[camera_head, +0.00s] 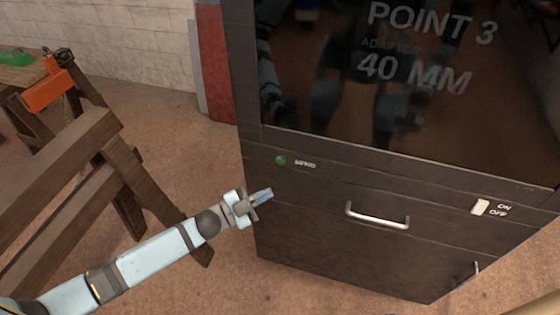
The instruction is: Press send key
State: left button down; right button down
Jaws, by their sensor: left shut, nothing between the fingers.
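The send key is a small round green button (280,160) on the dark front panel of a cabinet (330,245), at the panel's upper left, with a small pale label to its right. My left gripper (263,195) is shut and empty. In the picture it is below and slightly left of the green button, apart from it. How far it is from the panel in depth I cannot tell. My right gripper is not in view.
Below are a metal drawer handle (377,215) and a white ON/OFF switch (480,207). Wooden trestles (75,180) with an orange clamp (47,88) stand at left. Brown floor (180,130) lies between.

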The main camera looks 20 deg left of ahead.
aim_at(281, 160)
pick_arm(q)
jog(key=w+b, duration=0.2)
jog(key=w, duration=0.6)
jog(key=shift+w+d+b, duration=0.15)
jog(key=shift+w+b, duration=0.1)
jog(key=shift+b, duration=0.05)
jog(key=shift+w, duration=0.15)
dwell(1.7)
jog(key=shift+w, duration=0.25)
jog(key=shift+w, duration=0.5)
dwell(0.6)
jog(key=shift+s, duration=0.95)
